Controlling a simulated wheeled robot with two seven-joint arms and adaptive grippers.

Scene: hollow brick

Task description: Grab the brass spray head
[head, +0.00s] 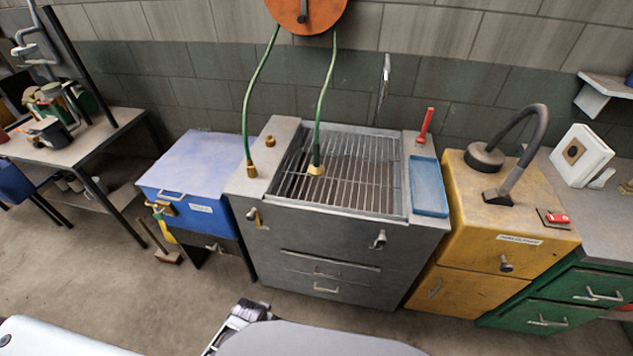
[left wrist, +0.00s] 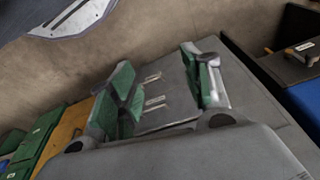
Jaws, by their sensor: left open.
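The brass spray head (head: 317,169) is a small flared brass piece at the lower end of a green hose (head: 322,105). In the head view it is over the left part of the metal grate (head: 365,175) of the grey wash station (head: 320,245); whether it touches the grate I cannot tell. It is not visible in the left wrist view. My left gripper (left wrist: 160,85) is open and empty, with green-padded fingers apart; the wash station's drawer front shows between and beyond them. It is well away from the spray head. My right gripper is not in view.
A second green hose ends in a brass fitting (head: 250,170) on the station's left ledge, near a small brass piece (head: 270,140). A blue tray (head: 428,187) and a red-handled tool (head: 425,125) lie on the right ledge. Blue (head: 200,175) and yellow (head: 500,225) cabinets flank the station.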

